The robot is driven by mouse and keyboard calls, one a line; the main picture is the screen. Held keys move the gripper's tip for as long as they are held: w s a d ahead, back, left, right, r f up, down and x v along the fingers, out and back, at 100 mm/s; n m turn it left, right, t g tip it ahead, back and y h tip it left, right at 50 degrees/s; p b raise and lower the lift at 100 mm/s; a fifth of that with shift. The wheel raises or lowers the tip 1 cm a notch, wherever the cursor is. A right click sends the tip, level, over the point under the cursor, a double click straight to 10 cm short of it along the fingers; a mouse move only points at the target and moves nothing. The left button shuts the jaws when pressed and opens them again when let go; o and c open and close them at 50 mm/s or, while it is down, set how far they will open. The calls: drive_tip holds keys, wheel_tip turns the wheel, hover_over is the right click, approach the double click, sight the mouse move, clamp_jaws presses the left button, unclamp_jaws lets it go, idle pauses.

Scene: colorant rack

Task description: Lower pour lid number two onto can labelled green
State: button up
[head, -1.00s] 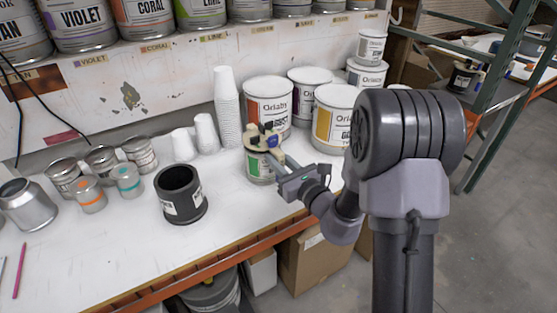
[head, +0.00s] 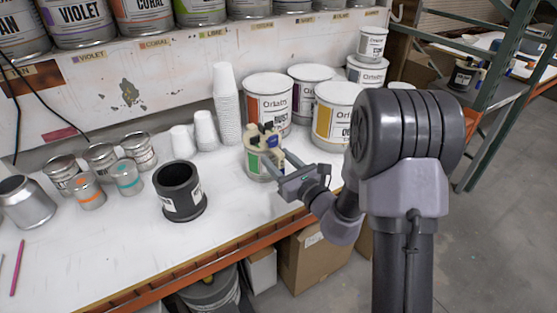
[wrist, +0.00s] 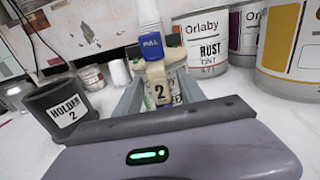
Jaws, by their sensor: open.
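The pour lid (head: 262,136), cream with dark parts, sits on top of the can with the green label (head: 258,165) on the bench. In the wrist view the lid (wrist: 158,82) shows a "2" and a blue pull tab (wrist: 151,46). It looks about upright on the can, but its seating at the rim is not clear. My gripper (head: 280,163) is open, with a finger on either side of the lid and can. In the wrist view the fingers of my gripper (wrist: 160,98) flank the lid's front. Much of the can is hidden behind the lid.
The black holder labelled "HOLDER 2" (head: 181,192) stands empty to the left. Stacked white cups (head: 227,105) are behind the green can. Large Orlaby cans, including the rust one (head: 268,100), stand close behind and right. Bench front is clear between holder and gripper.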

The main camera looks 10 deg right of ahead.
drive_tip(key=shift+s, duration=0.1)
drive_tip(key=p+v, duration=0.9)
drive_tip(key=v, duration=0.8)
drive_tip(key=shift+d, duration=0.15)
